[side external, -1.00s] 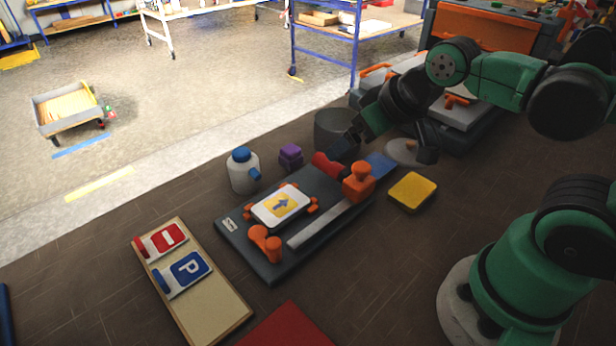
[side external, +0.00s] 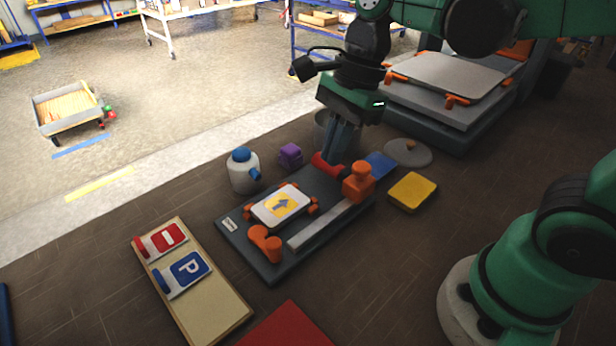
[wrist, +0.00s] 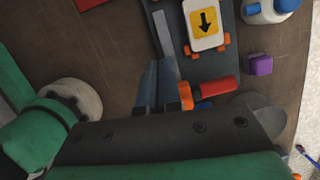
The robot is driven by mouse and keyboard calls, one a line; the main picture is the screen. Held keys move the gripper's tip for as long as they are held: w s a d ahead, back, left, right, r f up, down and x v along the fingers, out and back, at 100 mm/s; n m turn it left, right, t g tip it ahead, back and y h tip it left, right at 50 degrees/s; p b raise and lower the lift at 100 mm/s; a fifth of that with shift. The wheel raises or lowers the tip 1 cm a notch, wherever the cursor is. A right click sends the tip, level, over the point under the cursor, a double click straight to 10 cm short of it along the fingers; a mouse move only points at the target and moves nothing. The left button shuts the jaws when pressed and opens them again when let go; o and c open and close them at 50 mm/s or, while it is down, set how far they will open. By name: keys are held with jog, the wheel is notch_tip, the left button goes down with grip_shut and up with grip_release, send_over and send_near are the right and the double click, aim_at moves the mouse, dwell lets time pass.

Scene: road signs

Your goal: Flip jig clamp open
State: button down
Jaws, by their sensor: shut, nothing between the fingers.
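The dark grey jig base (side external: 262,262) lies on the brown table with a white sign plate (side external: 264,207) bearing a yellow arrow panel, set among small orange clips. The jig has an orange block (side external: 359,182) at its right end and a red handle (side external: 322,166) at its back edge. In the wrist view the red handle (wrist: 217,88) lies to the right of the orange part (wrist: 185,96). My gripper (side external: 338,160) points down, shut and empty, close beside the red handle. The wrist view shows my fingers (wrist: 157,68) just left of the orange part; contact cannot be told.
A white bottle with a blue cap (side external: 243,172) and a purple block (side external: 290,156) stand behind the jig. A yellow block (side external: 412,191), blue pad (side external: 380,165) and grey lid (side external: 408,153) lie right. A sign board (side external: 215,305) lies front left.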

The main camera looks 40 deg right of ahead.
dwell(0.4)
send_near(264, 239)
jog(key=s+d+f, duration=0.1)
jog(key=s, duration=0.1)
jog(key=s+d+f, duration=0.2)
jog(key=shift+d, duration=0.25)
jog(key=a, duration=0.1)
jog(key=a+f, duration=0.1)
jog(key=shift+w+a+f, duration=0.15)
jog(key=shift+a, duration=0.25)
jog(key=shift+w+a+f, duration=0.1)
jog(key=shift+a+f, duration=0.05)
jog(key=shift+a, duration=0.45)
